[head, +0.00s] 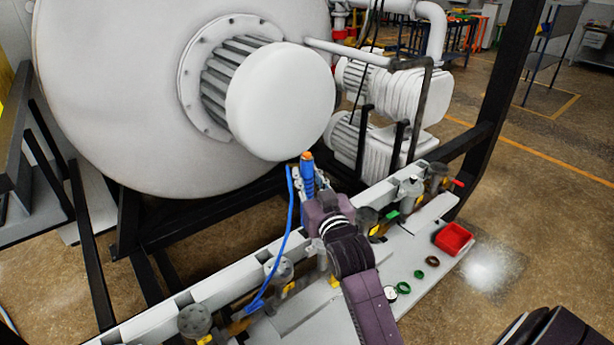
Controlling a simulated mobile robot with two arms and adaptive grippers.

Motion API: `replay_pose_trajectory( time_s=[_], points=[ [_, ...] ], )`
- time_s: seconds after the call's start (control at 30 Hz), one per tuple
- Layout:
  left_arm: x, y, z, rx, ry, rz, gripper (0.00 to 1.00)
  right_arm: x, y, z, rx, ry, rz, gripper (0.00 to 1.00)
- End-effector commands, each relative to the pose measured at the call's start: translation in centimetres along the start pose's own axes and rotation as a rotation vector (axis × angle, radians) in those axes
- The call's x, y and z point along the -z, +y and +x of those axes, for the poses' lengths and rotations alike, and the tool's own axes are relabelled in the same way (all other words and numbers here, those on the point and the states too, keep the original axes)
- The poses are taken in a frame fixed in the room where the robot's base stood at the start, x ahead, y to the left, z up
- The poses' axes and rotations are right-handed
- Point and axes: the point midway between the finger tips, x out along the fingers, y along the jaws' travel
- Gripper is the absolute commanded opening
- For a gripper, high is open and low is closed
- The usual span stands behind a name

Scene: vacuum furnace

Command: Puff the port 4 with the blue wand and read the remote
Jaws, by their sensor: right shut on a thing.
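My right gripper (308,192) is shut on the blue wand (307,178), which stands roughly upright with its orange end at the top. A blue hose (283,248) hangs beside the wand and runs down to the rail at lower left. The ports stand in a row along the pale rail; one (195,320) is at lower left, one (280,268) is left of my arm, and others (368,219) (410,190) are to its right. I cannot read port numbers, so I cannot tell which is port 4. I cannot make out the remote. My left gripper is out of view.
A large white furnace vessel (120,90) with a round protruding cover (285,100) stands behind the rail. White pumps (400,100) are behind right. A red tray (453,238), green rings (419,274) and a brown ring (432,261) lie on the pale shelf (425,300).

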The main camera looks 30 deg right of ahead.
Motion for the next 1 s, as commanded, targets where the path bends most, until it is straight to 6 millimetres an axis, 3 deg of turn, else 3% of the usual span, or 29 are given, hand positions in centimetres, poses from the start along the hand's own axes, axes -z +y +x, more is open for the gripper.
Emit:
replay_pose_trajectory(
  time_s=[0.6,1.0],
  points=[
    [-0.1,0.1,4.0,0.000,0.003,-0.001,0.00,-3.7,0.0,0.0,0.000,0.004,0.000,0.00],
    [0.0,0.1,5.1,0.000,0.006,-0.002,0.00,-5.7,0.0,0.0,0.000,0.003,0.000,0.00]
  ],
)
